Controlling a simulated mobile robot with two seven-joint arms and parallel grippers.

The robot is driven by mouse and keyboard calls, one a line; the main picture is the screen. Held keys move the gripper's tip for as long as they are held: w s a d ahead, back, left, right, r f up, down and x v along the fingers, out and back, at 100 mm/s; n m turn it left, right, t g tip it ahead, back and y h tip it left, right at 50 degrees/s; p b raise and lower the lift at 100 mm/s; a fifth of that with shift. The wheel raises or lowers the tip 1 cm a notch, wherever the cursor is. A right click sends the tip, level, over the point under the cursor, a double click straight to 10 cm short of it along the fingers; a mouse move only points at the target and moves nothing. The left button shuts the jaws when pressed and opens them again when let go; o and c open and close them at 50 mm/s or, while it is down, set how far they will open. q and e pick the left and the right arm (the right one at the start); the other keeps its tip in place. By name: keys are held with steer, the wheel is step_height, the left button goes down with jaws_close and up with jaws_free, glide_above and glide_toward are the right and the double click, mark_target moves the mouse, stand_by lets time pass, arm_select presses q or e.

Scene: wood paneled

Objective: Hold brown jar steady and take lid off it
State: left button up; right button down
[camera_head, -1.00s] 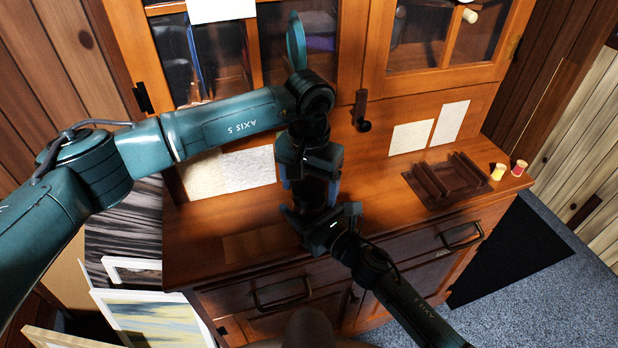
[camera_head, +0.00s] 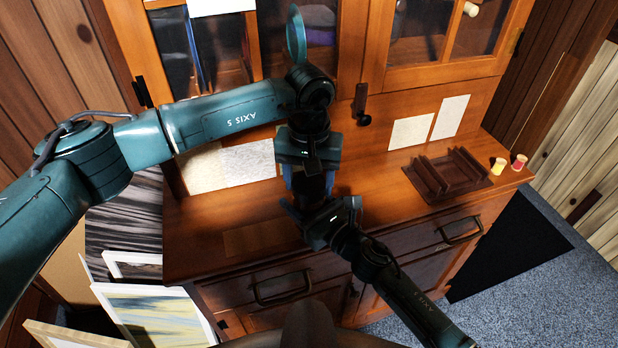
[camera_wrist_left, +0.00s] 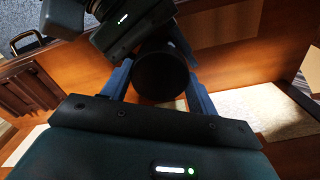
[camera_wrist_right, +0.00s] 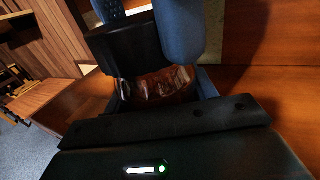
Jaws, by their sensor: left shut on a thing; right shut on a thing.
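The brown jar (camera_wrist_right: 160,87) is glossy and dark. It stands between the fingers of my right gripper (camera_wrist_right: 160,90), which is shut on its body from the front. The black lid (camera_wrist_right: 128,48) is just above the jar in the right wrist view, and its round dark top (camera_wrist_left: 160,75) shows in the left wrist view. My left gripper (camera_head: 308,182) points down from above and is shut on the lid with its blue fingers. In the head view the grippers hide most of the jar. I cannot tell whether the lid and jar touch.
The wooden cabinet top (camera_head: 375,195) is clear on both sides of the jar. A brown tray (camera_head: 447,176) and two small spools, yellow (camera_head: 498,166) and red (camera_head: 519,162), are at the right. Glass doors (camera_head: 440,30) rise behind. Framed pictures (camera_head: 160,315) lean at lower left.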

arm_select(q)
steer(key=n, duration=0.4)
steer(key=shift+n, duration=0.3)
steer(key=n, duration=1.6)
steer(key=shift+r+n, duration=0.1)
steer(key=shift+n, duration=0.3)
steer(key=n, duration=1.2)
steer(key=shift+n, duration=0.3)
steer(key=n, duration=1)
steer(key=shift+n, duration=0.3)
steer(key=n, duration=0.6)
